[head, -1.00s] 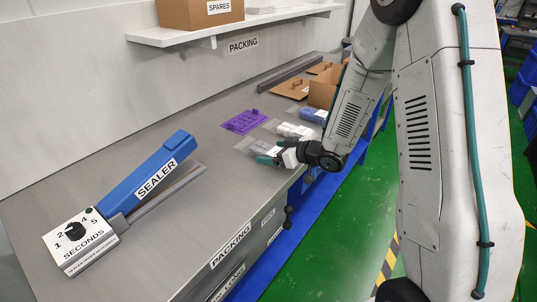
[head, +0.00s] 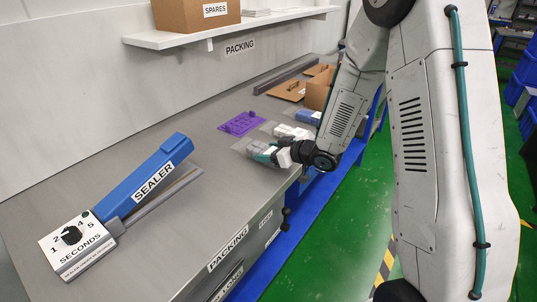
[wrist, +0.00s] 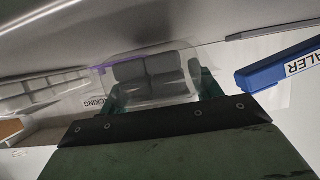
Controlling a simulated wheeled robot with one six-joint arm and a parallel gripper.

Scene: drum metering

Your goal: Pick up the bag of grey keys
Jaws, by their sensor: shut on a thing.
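The bag of grey keys (wrist: 148,70) is a clear bag with several dark grey keys inside. It fills the middle of the wrist view, between the green fingertips of my gripper (wrist: 158,92). In the head view my gripper (head: 268,152) is low over the bench near its front edge, and a clear bag edge (head: 242,146) shows beside the fingers. My gripper is shut on the bag. The keys are mostly hidden by the gripper in the head view. Whether the bag still touches the bench I cannot tell.
A bag of white keys (head: 291,131), a bag of blue keys (head: 309,117) and a purple tray (head: 241,123) lie just beyond my gripper. The blue sealer (head: 148,180) stands at the left. Cardboard boxes (head: 318,94) are farther back. The bench between sealer and gripper is clear.

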